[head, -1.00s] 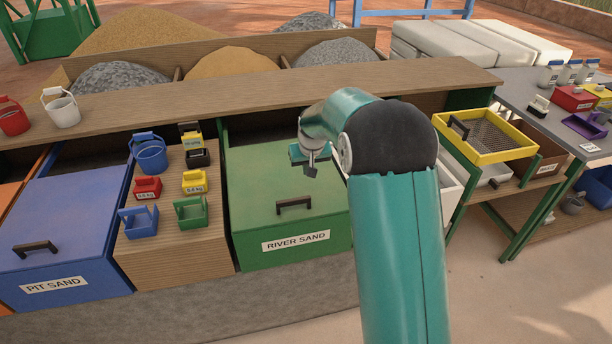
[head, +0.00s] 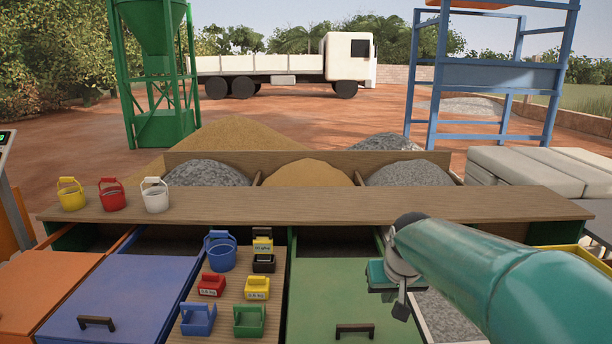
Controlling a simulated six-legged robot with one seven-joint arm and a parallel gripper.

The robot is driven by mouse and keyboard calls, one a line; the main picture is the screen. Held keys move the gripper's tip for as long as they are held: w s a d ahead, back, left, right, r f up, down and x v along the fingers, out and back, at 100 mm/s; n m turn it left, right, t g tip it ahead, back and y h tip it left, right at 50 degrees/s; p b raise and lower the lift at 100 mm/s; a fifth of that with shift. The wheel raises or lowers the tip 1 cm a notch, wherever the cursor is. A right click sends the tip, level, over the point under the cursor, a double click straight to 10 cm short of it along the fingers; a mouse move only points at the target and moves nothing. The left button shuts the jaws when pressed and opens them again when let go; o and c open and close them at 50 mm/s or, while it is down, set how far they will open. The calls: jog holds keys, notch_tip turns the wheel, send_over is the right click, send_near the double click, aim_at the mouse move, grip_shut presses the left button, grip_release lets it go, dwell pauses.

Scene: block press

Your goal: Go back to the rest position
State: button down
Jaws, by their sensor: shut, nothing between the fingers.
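My gripper (head: 401,311) hangs at the end of my teal arm, in the right half of the head view. Its small dark fingertips point down, shut, with nothing between them. It is over the right edge of the green lid (head: 330,300), apart from the lid's dark handle (head: 355,329). My arm reaches in from the lower right and covers part of the scene there.
Left of the green lid, a wooden top holds a blue bucket (head: 221,252) and several small coloured carriers and weights. A blue lid (head: 120,295) and an orange lid (head: 42,288) lie further left. Three buckets stand on the long wooden shelf (head: 330,203). Grey slabs (head: 545,168) lie right.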

jog(key=s+a, duration=0.1)
jog(key=s, duration=2.1)
jog(key=shift+a+r+t, duration=0.2)
jog(key=shift+r+t, duration=0.15)
jog(key=shift+t, duration=0.05)
